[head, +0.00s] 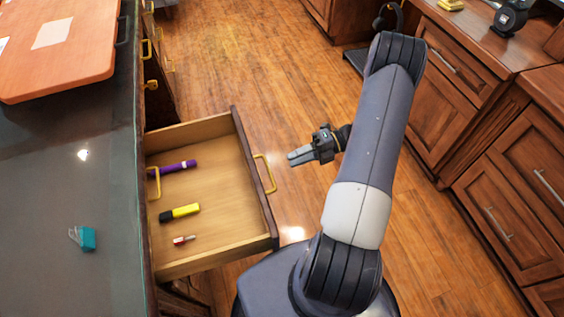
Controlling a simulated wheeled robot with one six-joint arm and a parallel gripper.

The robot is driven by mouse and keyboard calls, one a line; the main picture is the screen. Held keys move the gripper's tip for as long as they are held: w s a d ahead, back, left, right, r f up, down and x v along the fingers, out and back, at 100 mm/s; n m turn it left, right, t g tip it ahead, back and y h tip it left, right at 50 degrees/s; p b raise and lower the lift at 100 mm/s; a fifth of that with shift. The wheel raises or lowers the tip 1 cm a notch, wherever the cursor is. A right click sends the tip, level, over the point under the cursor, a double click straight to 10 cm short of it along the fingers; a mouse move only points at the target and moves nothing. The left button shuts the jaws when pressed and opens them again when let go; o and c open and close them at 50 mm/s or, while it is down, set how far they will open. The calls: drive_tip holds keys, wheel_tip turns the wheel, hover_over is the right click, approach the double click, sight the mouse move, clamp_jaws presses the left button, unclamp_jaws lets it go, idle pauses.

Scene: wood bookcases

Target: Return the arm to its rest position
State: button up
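My gripper (301,156) is in the head view, right of an open drawer and above the wood floor. It points left toward the drawer's front and looks empty. Its fingers appear close together, but at this size I cannot tell whether they are shut. My arm rises from my base at the bottom, bends over at the top, and its end comes out on the left side of the upper link. The link hides part of the wrist.
The open drawer (240,178) holds a purple marker (172,169), a yellow marker (180,212) and a small red and white item (184,240). A dark counter (60,170) bears an orange board (60,50) and a teal object (87,238). Wooden cabinets (520,180) stand right. Floor (230,60) is clear ahead.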

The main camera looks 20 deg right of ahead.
sight(268, 169)
drive_tip(key=shift+v, duration=0.75)
drive_tip(key=b+x, duration=0.1)
drive_tip(key=x, duration=1)
drive_tip(key=shift+a, duration=0.15)
drive_tip(key=shift+s+r, duration=0.1)
